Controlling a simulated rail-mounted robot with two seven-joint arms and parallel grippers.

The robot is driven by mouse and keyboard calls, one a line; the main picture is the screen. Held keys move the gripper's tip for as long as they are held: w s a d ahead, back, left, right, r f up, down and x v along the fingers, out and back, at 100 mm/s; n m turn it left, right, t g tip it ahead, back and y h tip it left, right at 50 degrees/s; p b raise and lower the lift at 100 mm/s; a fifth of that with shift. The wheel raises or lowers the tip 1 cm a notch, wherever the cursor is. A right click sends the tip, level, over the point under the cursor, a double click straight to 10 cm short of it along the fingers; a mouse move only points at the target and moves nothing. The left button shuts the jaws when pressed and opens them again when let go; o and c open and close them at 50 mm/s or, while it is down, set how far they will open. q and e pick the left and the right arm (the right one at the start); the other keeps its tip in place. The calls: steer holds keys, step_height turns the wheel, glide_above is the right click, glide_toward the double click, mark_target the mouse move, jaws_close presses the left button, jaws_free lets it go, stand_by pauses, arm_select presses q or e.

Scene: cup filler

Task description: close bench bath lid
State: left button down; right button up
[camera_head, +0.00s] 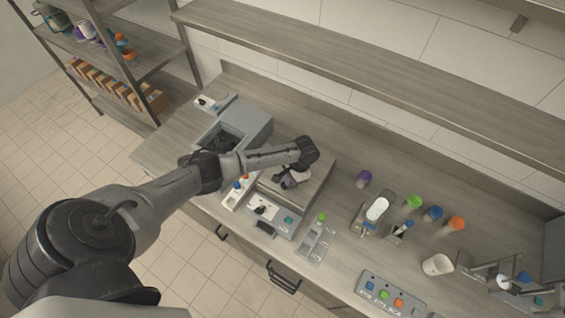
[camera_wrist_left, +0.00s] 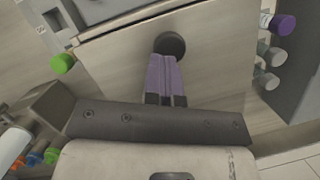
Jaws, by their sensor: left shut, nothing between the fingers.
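The bench bath is the squarish unit in the middle of the bench, with a front control panel (camera_head: 264,207). Its pale flat lid (camera_head: 312,189) lies across the top; it also shows in the wrist view (camera_wrist_left: 220,65). I cannot tell whether it sits fully flush. A round dark knob (camera_wrist_left: 170,44) stands on the lid. My left gripper (camera_head: 288,181) is over the lid, fingers pointing down to it. In the wrist view its purple-grey fingers (camera_wrist_left: 165,82) are shut together, empty, close beside the knob; contact is unclear. My right gripper is not in view.
A grey box with a dark opening (camera_head: 258,122) stands left of the bath. A rack with capped tubes (camera_head: 235,194) is beside it. A green-capped holder (camera_head: 316,236), a purple-capped item (camera_head: 363,179) and a beige cup (camera_head: 437,265) stand to the right. A shelf (camera_head: 350,75) overhangs the back.

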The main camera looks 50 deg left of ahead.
arm_select(q)
steer(key=shift+s+d, duration=0.15)
steer(key=shift+s, duration=0.1)
steer(key=shift+w, duration=0.25)
steer(key=w, duration=0.2)
steer(key=w+r+b, duration=0.1)
steer(key=w, duration=0.1)
steer(key=shift+d, duration=0.15)
steer(key=b+v, duration=0.1)
steer(key=v, duration=0.8)
steer(key=shift+r, duration=0.35)
steer(key=shift+s, duration=0.2)
